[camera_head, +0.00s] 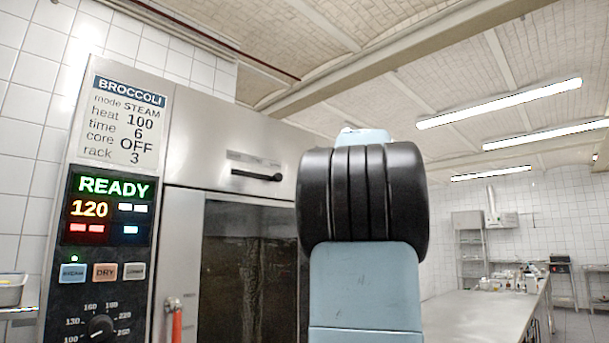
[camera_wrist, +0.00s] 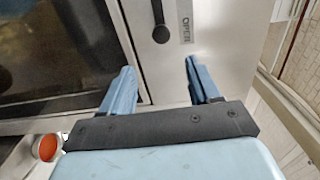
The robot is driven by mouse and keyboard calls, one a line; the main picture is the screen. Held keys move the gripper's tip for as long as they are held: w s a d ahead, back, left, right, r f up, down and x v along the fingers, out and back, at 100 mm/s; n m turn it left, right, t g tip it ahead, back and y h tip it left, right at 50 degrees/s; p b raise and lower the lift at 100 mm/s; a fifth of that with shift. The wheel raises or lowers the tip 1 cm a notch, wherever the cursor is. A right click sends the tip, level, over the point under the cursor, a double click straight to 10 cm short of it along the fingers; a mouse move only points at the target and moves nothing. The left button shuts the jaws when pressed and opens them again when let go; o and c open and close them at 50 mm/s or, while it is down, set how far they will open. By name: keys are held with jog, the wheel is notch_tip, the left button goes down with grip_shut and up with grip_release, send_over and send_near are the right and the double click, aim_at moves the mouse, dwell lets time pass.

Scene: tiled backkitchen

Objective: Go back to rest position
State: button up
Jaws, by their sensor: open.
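My gripper (camera_wrist: 160,85) shows in the wrist view with its two blue fingers spread apart and nothing between them. It faces the steel front of an oven (camera_wrist: 170,60), near a black handle (camera_wrist: 160,28) and a label beside it. I cannot tell how far the fingertips are from the steel. In the head view my blue and black arm stands upright in front of the oven's right side, and my gripper is hidden there. The oven (camera_head: 215,140) has a dark glass door (camera_head: 243,270) and a black handle (camera_head: 257,175) above it. The door appears shut.
The oven's control panel (camera_head: 105,215) reads READY and 120, under a BROCCOLI card (camera_head: 124,120). A red handle (camera_head: 176,325) sits at the door's left. A steel counter (camera_head: 480,312) with small items runs back at the right. A metal tray (camera_head: 12,290) is at the far left.

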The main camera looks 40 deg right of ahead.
dwell(0.5)
jog(key=s+a+f+n+g+y, duration=0.15)
jog(key=a+f+n+g, duration=0.25)
jog(key=a+f, duration=0.8)
jog(key=s+a+f+n+g, duration=0.3)
jog(key=a+f+g, duration=0.1)
jog(key=a+f, duration=0.8)
jog(key=s+a+f+n+g+h, duration=0.1)
jog(key=s+a+f+n, duration=0.3)
jog(key=s+f, duration=0.6)
jog(key=s+a+f+n+g+h, duration=0.2)
jog(key=s+a+f+n, duration=0.3)
jog(key=s+f, duration=0.4)
notch_tip(320, 180, down, 6)
jog(key=shift+s+r+n+g, duration=0.2)
jog(key=shift+s+n+g, duration=0.2)
jog(key=shift+g, duration=0.3)
jog(key=shift+a, duration=0.1)
jog(key=shift+c, duration=0.4)
